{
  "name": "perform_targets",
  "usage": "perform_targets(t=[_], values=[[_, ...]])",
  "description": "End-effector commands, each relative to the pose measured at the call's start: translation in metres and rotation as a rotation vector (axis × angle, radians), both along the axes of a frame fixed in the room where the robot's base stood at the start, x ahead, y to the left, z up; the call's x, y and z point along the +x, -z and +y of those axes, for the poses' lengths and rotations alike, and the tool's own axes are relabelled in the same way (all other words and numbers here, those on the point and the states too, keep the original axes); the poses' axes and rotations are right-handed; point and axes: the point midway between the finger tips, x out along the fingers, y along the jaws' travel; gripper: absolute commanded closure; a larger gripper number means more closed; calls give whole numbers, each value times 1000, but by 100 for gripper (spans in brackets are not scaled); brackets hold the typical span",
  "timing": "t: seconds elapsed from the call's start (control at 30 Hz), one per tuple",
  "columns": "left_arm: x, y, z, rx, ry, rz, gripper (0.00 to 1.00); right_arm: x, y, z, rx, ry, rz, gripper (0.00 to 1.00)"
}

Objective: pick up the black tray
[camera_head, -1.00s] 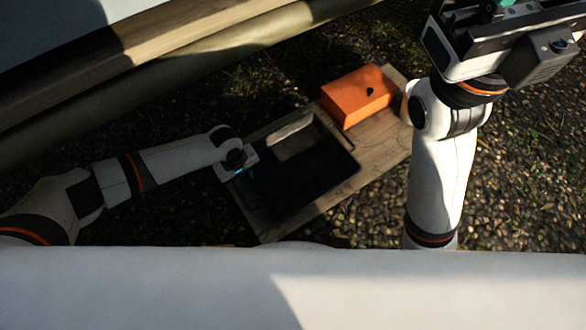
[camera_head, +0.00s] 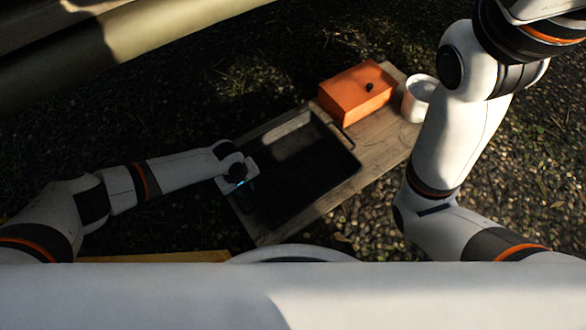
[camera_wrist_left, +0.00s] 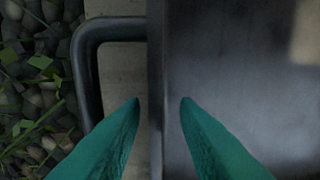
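The black tray (camera_head: 322,178) lies flat on a wooden board, with a dark handle at its right end. My left gripper (camera_head: 243,184) is at the tray's left end. In the left wrist view, the tray (camera_wrist_left: 235,70) fills the right side, and its near handle (camera_wrist_left: 86,62) loops out to the left. The teal fingers of my left gripper (camera_wrist_left: 160,101) are apart, one on each side of the tray's end wall, with visible gaps. My right arm rises at the right; its gripper fingers are outside the picture.
A white cup (camera_head: 419,98) stands at the board's right end. Pebbly ground with grass surrounds the board. A long beam (camera_head: 130,45) crosses the top left.

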Motion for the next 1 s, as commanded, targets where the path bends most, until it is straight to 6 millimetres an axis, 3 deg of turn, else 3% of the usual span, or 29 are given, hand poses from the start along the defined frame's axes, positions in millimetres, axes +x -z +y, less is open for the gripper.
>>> perform_targets(t=[0.1,0.3,1.0], values=[[0,-1,0,0,0,0,72,0,0,0,0,0,1,55],[0,-1,0,0,0,0,100,0,0,0,0,0,1,55],[0,-1,0,0,0,0,100,0,0,0,0,-1,0,55]])
